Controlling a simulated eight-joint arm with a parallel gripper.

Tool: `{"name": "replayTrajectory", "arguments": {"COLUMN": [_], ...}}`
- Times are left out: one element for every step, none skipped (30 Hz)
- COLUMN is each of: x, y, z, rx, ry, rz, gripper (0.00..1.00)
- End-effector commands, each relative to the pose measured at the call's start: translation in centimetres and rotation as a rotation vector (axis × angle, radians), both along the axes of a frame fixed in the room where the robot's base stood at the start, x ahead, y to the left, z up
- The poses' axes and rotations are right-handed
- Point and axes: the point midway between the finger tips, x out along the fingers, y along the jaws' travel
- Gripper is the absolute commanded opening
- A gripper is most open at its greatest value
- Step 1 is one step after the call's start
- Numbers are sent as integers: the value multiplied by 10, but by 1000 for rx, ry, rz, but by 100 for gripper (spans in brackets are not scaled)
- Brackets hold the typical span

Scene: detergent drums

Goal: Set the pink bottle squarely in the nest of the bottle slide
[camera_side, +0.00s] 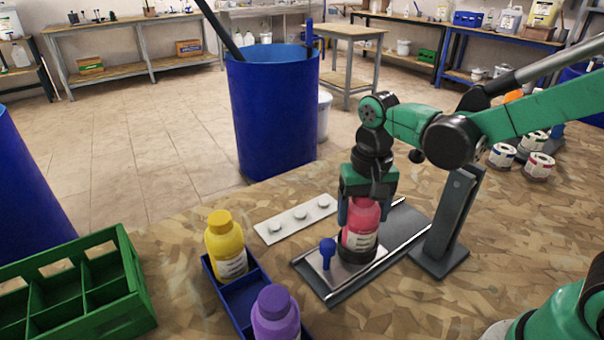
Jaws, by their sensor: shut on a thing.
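The pink bottle (360,236) stands roughly upright at the bottle slide (338,297), with its white label facing the camera. Its lower end is inside or just behind the dark ring of the nest (357,254). I cannot tell whether its base rests fully on the bottom. My gripper (363,214) points straight down and is shut on the bottle's upper part, a finger on either side. The fingers and palm hide the bottle's top. The nest sits on a light carriage plate with a blue knob (327,249), between the slide's two rails.
A blue tray (240,300) left of the slide holds a yellow bottle (226,248) and a purple bottle (275,316). A white strip with several round pads (298,219) lies behind. A grey post (447,225) stands close right. A green crate (128,290) is far left.

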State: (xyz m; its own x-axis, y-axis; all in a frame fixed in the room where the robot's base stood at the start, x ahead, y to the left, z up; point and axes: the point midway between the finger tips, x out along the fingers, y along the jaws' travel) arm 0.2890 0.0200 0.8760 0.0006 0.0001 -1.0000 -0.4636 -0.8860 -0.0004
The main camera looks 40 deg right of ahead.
Motion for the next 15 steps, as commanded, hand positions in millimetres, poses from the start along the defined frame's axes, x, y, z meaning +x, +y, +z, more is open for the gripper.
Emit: {"name": "replayTrajectory", "arguments": {"x": [0,0,0,0,0,0,0,0,0,0,0,0,0,0,0], "y": [0,0,0,0,0,0,0,0,0,0,0,0,0,0,0], "z": [0,0,0,0,0,0,0,0,0,0,0,0,0,0,0], "rx": [0,0,0,0,0,0,0,0,0,0,0,0,0,0,0], "ry": [0,0,0,0,0,0,0,0,0,0,0,0,0,0,0], "rz": [0,0,0,0,0,0,0,0,0,0,0,0,0,0,0], "gripper": [5,5,5,5,5,5,5,78,89,97,100,100,100,100,100]}}
